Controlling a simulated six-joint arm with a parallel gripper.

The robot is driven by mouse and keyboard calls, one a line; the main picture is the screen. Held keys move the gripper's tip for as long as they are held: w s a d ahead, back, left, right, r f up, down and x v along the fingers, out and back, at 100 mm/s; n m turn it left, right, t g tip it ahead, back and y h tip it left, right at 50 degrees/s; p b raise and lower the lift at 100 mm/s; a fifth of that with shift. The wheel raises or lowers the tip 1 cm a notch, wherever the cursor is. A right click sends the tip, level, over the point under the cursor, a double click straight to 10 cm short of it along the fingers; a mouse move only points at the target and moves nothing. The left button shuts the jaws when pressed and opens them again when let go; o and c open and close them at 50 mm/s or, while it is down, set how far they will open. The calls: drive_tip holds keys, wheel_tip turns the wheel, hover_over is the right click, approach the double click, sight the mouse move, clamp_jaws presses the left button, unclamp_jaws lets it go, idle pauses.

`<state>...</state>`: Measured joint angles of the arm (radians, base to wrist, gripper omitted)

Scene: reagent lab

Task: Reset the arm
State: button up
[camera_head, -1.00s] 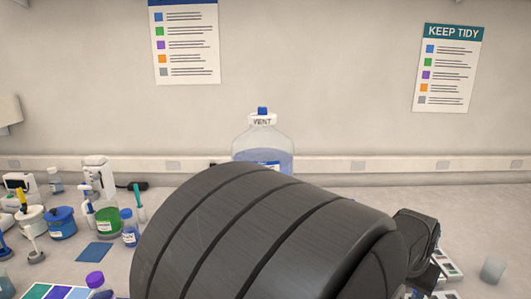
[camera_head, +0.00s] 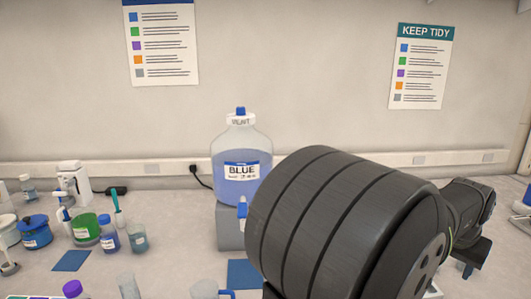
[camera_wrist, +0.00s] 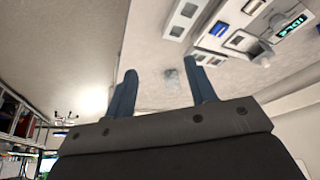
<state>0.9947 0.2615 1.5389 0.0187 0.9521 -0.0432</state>
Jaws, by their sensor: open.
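My gripper (camera_wrist: 163,88) shows in the wrist view with its two dark blue fingers spread apart and nothing between them. Beyond the fingers lie the pale bench surface, a small blurred clear vessel and a tilted view of the room. In the head view my large dark arm covers the right of centre, and its far end reaches right. The fingers cannot be made out clearly there.
A large clear bottle labelled BLUE (camera_head: 240,170) stands on a grey block (camera_head: 229,228) just left of my arm. Several pots and bottles, including a green pot (camera_head: 85,228), stand at the left. A blue mat (camera_head: 72,261) lies in front of them. A device with a lit display (camera_wrist: 290,27) shows in the wrist view.

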drive_tip(key=s+d+f+m, duration=0.2)
drive_tip(key=d, duration=1)
drive_tip(key=s+d+f+m+g, duration=0.1)
drive_tip(key=s+d+m, duration=0.1)
drive_tip(key=d, duration=1.1)
drive_tip(key=shift+d+f+g+h, duration=0.25)
drive_tip(key=shift+f+g+h, duration=0.05)
drive_tip(key=shift+f, duration=0.1)
drive_tip(key=w+a+r+n, duration=0.1)
drive_tip(key=w+a+r, duration=0.1)
drive_tip(key=a, duration=0.7)
drive_tip(key=w+a+r+n+t, duration=0.1)
drive_tip(key=w+a, duration=0.1)
drive_tip(key=a, duration=0.7)
drive_tip(key=shift+a+r+n, duration=0.15)
drive_tip(key=shift+r+n, duration=0.25)
drive_tip(key=shift+w, duration=0.1)
